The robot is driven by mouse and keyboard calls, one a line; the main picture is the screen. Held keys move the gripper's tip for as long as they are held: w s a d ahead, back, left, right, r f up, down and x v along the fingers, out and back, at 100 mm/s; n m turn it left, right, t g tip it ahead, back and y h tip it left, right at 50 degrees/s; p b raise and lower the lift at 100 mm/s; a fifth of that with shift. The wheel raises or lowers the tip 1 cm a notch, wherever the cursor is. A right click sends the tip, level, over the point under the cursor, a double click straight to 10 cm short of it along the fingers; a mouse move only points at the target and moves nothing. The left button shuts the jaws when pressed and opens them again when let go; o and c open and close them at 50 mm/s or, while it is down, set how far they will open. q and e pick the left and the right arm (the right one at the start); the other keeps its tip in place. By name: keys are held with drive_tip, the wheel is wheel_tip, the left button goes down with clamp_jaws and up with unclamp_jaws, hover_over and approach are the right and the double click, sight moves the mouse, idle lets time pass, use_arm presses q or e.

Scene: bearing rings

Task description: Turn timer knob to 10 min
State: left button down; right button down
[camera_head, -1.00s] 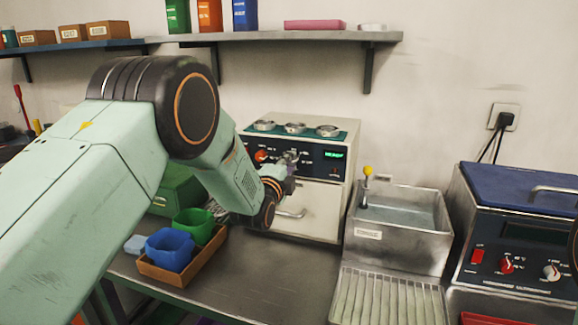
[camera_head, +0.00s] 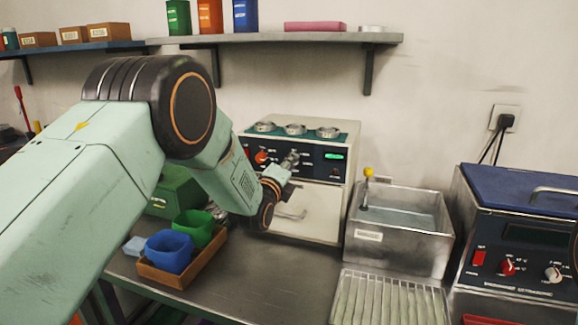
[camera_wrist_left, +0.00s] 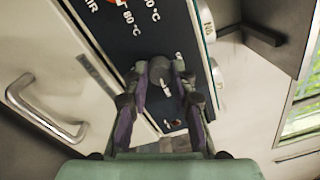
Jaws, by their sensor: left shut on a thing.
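The white oven (camera_head: 318,216) has a dark blue control panel with a red knob (camera_head: 262,157), a grey timer knob and a lit green display (camera_head: 334,156). In the left wrist view the fingers of my left gripper (camera_wrist_left: 168,70) are closed around the grey timer knob (camera_wrist_left: 160,74), which has a white pointer mark. The dial marks around it are too small or covered to read. My right gripper is not in view.
Several metal rings (camera_head: 295,129) stand on top of the oven. The oven door handle (camera_head: 291,215) is below the gripper. A steel bath (camera_head: 400,245) stands to the right. A wooden tray (camera_head: 177,279) with blue and green cups is at the left front.

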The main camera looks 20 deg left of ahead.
use_arm(q)
drive_tip(key=shift+a+r, duration=0.1)
drive_tip(key=shift+r, duration=0.3)
drive_tip(key=c, duration=1.5)
unclamp_jaws()
drive_tip(key=shift+w, duration=0.1)
drive_tip(key=shift+c, duration=0.2)
drive_tip(key=o, duration=0.4)
drive_tip(key=shift+f, duration=0.3)
drive_tip(key=shift+o, duration=0.2)
drive_tip(key=s, duration=1.2)
drive_tip(key=shift+a+f, duration=0.15)
drive_tip(key=shift+a, duration=0.05)
